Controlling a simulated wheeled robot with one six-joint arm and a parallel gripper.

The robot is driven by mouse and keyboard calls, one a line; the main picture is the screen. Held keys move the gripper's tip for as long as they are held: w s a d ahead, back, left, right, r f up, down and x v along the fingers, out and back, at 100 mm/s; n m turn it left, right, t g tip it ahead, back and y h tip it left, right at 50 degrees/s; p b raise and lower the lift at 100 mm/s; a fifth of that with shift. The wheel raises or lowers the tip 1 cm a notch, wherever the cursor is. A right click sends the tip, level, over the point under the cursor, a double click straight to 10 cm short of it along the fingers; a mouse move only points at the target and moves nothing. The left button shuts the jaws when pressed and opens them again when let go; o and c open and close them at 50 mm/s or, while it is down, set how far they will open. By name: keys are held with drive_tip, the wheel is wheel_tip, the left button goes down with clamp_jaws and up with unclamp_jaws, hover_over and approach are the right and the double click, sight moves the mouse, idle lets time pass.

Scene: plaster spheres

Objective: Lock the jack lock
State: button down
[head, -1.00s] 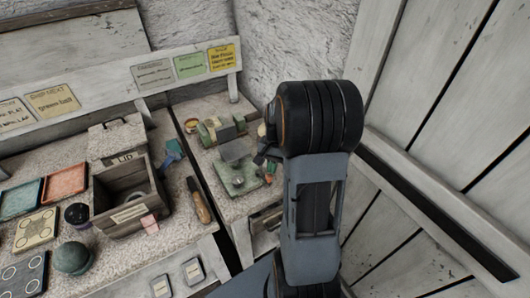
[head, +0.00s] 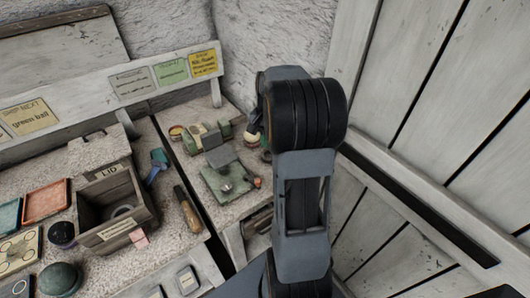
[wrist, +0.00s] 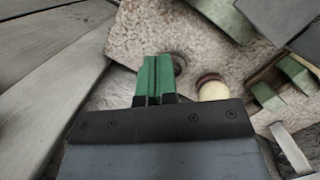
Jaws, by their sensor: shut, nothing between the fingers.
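A green device (head: 224,180) with a grey block and a small round metal part stands on the right section of the bench in the head view. A small orange-red knob (head: 257,183) is at its right edge. I cannot tell which part is the jack lock. My gripper (wrist: 156,72) shows in the wrist view as two green fingers pressed together, empty, above the speckled bench top. In the head view my arm mostly hides it, right of the device. Green and grey parts, probably of the device, show at the wrist view's right edge.
A cream round-topped object (wrist: 212,88) is just right of the fingers. A lidless wooden box (head: 117,211) and a wooden-handled tool (head: 187,210) are left. A plank wall (head: 430,110) closes the right side.

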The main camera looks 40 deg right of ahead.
drive_tip(key=shift+v, duration=1.2)
drive_tip(key=s+a+r+n+t+h, duration=0.1)
drive_tip(key=s+a+n+t, duration=0.1)
drive_tip(key=s+a+n, duration=0.3)
drive_tip(key=s+a+r+n+t+h, duration=0.1)
drive_tip(key=s+a+n+t, duration=0.2)
drive_tip(key=a, duration=1.1)
drive_tip(key=s+n, duration=0.2)
drive_tip(key=shift+s+a, duration=0.15)
drive_tip(key=shift+s, duration=0.25)
drive_tip(key=shift+s, duration=0.1)
